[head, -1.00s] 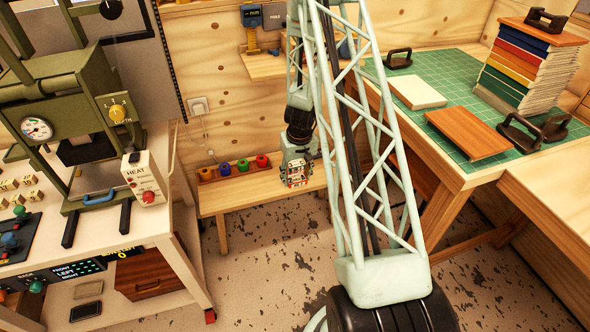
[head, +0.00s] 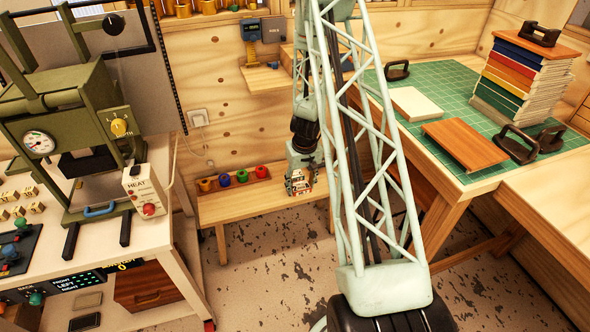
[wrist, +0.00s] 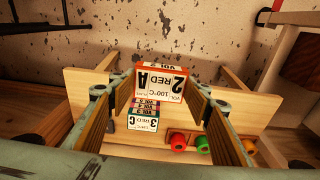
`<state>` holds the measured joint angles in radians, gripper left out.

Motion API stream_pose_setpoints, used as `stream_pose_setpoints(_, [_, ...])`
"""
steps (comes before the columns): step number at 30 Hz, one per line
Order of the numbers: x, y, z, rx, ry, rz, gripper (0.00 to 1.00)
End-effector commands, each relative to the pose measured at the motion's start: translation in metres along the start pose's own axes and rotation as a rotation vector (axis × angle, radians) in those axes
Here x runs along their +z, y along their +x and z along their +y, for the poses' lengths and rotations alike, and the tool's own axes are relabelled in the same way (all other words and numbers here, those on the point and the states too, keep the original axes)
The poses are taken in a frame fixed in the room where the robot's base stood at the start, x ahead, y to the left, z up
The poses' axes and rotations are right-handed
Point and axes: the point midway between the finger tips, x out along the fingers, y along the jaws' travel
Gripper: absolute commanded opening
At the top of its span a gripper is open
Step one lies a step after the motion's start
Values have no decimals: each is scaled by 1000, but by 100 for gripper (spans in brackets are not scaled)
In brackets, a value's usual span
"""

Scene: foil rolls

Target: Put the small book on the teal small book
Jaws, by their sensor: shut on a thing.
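My gripper (wrist: 162,80) is shut on a small book (wrist: 161,84) with a white cover marked "2 RED A" and an orange-red spine edge. The book sits between the two fingertips. Below it in the wrist view is a small stack of books (wrist: 144,112) with several coloured spines, its white front marked "3 RED C". One spine looks teal, but the spines are too small to be sure. I cannot tell whether the held book touches the stack. In the head view my gripper (head: 300,172) and the books (head: 299,183) are over the low wooden bench (head: 250,202).
A green cutting mat (head: 448,88) with boards and a tall book stack (head: 522,78) is right. A press (head: 60,110) stands left.

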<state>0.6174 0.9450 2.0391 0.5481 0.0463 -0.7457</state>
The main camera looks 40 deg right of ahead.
Motion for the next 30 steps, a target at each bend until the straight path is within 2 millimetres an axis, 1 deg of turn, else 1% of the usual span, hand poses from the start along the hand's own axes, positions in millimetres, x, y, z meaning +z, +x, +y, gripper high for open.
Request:
stream_pose_setpoints(4, [-8, -2, 1, 0, -1, 1, 32])
stream_pose_setpoints(10, [-18, 1, 3, 0, -1, 0, 32])
stream_pose_setpoints(22, [-46, 7, 8, 0, -1, 0, 32])
stream_pose_setpoints(24, [-55, 10, 9, 0, -2, 3, 32])
stream_pose_setpoints(29, [-71, 15, 12, 1, -1, 0, 32])
stream_pose_setpoints(30, [-79, 17, 13, 0, -2, 3, 32])
